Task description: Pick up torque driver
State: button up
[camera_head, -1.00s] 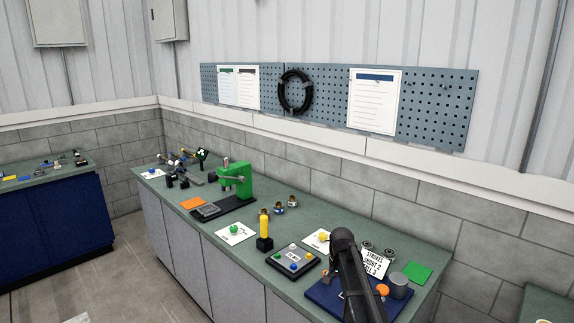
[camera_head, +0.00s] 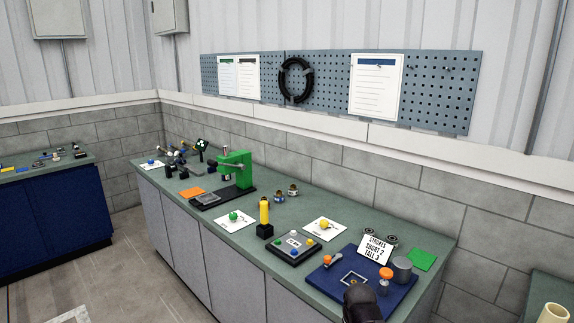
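A yellow-handled tool (camera_head: 264,211), which looks like the torque driver, stands upright in a small black block (camera_head: 265,231) near the front edge of the green bench. Nothing is touching it. A dark rounded part of my own arm shows at the bottom, over the front of the blue mat. My gripper's fingertips are not visible.
A blue mat (camera_head: 399,294) holds a sign (camera_head: 376,249) and a grey cylinder (camera_head: 402,269). A green press (camera_head: 236,172) stands further left.

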aim_at(263, 203)
jog(key=z, duration=0.05)
jog(key=k, duration=1.3)
jog(key=u, duration=0.55)
jog(key=i, duration=1.65)
jog(key=z, duration=0.5)
